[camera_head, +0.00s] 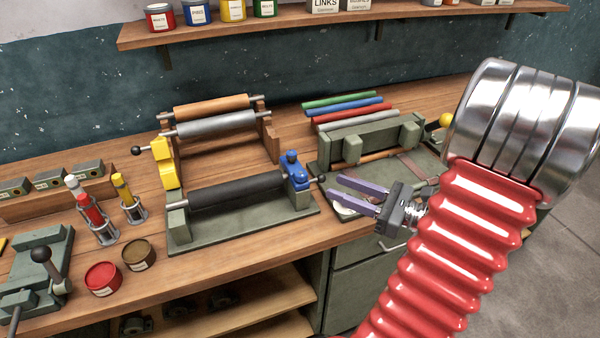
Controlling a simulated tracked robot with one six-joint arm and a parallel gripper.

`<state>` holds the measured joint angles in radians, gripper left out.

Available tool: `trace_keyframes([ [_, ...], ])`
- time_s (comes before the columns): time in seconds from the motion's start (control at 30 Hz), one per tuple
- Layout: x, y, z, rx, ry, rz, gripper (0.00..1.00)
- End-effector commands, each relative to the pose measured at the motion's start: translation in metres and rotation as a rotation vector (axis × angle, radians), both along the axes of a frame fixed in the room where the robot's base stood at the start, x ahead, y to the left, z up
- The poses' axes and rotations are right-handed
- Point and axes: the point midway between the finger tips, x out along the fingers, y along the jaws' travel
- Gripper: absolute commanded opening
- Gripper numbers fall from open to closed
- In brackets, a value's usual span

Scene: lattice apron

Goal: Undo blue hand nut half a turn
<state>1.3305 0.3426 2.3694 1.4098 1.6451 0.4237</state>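The blue hand nut (291,157) looks like a small knob on top of a blue bracket (297,178). The bracket stands at the right end of a black roller (236,191) on a green base. My gripper (335,189) is to the right of the bracket in the picture and lower than the nut. Its two purple fingers point left and are spread apart, with nothing seen held between them. They appear clear of the nut, but the exact distance cannot be told.
A yellow bracket (164,163) stands at the roller's left. A wooden rack (268,133) with an orange and a grey roller is behind. Coloured rods (346,103) and a green fixture (364,137) lie behind my gripper. Red (103,278) and brown (139,254) tins stand in front left.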

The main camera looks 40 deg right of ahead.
Motion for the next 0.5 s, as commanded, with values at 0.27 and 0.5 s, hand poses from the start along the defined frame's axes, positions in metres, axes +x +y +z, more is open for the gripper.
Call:
trace_keyframes([
  [0.27,0.030,0.015,0.000,0.000,0.000,0.005,0.35],
  [0.5,0.055,0.026,0.000,-0.001,0.000,0.005,0.35],
])
